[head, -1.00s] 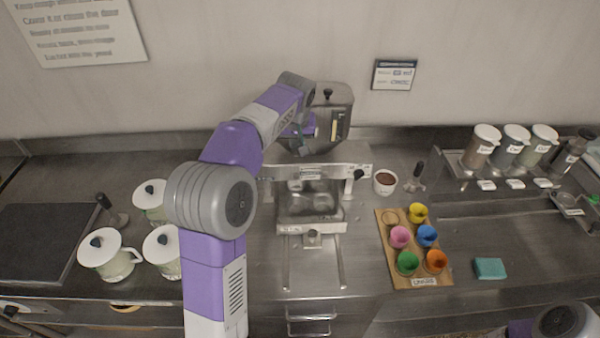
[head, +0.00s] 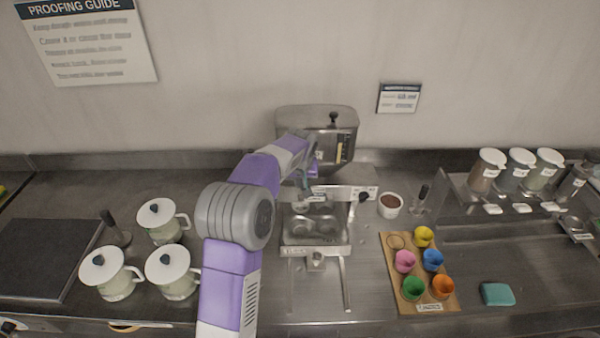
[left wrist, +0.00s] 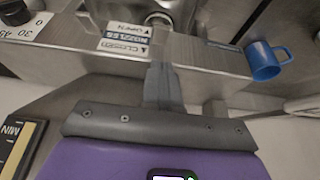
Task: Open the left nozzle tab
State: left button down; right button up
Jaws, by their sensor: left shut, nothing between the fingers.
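The steel depositor machine has a hopper (head: 345,119) at the back and a front bar (head: 335,193) below it. In the left wrist view, the bar carries a label (left wrist: 126,43) reading NOZZLES, with CLOSED and OPEN marks. My left gripper (head: 302,182) is at the left part of this bar. Its fingers (left wrist: 161,72) are shut and empty, close to the bar beside the label; I cannot tell whether they touch it. The left nozzle tab is not clearly visible; my arm and fingers cover that area. My right gripper is not in view.
White-lidded jugs (head: 168,271) stand left of my arm. A wooden board (head: 392,266) with colored cups, a bowl (head: 390,205) and a teal sponge (head: 497,294) are to the right. A blue mug (left wrist: 267,61) shows in the wrist view.

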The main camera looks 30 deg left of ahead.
aim_at(300, 197)
pick_arm(q)
jog(key=shift+s+d+f, duration=0.2)
jog(key=shift+s+f, duration=0.15)
jog(key=shift+f, duration=0.3)
jog(key=shift+s+d+f, duration=0.2)
jog(key=shift+s+f, duration=0.15)
jog(key=shift+f, duration=0.55)
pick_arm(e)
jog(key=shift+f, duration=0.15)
